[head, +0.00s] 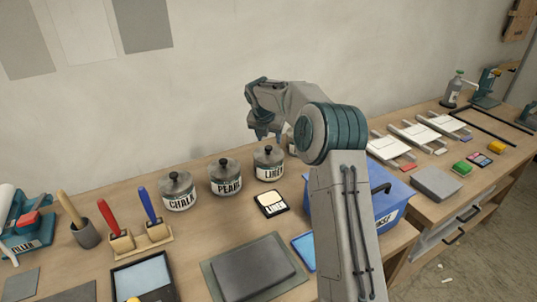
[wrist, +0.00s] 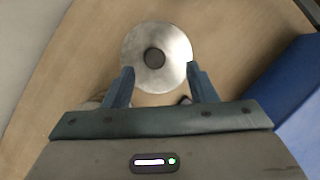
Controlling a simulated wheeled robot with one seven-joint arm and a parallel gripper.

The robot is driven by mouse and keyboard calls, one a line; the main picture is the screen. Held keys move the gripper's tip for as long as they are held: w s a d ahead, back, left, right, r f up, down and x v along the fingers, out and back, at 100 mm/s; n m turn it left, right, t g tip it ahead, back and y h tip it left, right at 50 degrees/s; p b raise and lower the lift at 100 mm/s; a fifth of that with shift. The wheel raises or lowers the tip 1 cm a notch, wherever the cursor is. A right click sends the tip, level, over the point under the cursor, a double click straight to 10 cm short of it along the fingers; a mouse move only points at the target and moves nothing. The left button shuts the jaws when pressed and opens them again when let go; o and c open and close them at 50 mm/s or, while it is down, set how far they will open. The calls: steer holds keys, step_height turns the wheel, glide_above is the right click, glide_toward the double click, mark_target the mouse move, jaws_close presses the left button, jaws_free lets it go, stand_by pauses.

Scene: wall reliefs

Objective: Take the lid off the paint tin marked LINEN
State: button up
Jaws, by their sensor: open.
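The paint tin marked LINEN (head: 270,171) stands upright at the right end of a row of three tins on the bench. Its grey metal lid (head: 268,156) with a black knob is on it. In the wrist view the round lid (wrist: 177,40) and its dark knob (wrist: 154,58) show from above, just ahead of the fingertips. My gripper (head: 264,138) is above the LINEN tin in the head view. In the wrist view my gripper (wrist: 160,72) is open, its fingers spread to either side of the lid's near part, holding nothing.
The PEARL tin (head: 226,183) and the CHALK tin (head: 178,196) stand to the left. A card marked LINEN (head: 271,204) lies in front. A blue box (head: 384,206) stands to the right, partly behind my arm. The wall (head: 200,80) is close behind the tins.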

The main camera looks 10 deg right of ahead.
mark_target(268, 147)
steer(key=x, duration=0.3)
steer(key=a+p+x, duration=0.1)
steer(key=x, duration=0.1)
steer(key=shift+d, duration=0.1)
steer(key=c, duration=1)
steer(key=shift+c, duration=0.2)
steer(key=shift+w+r, duration=0.1)
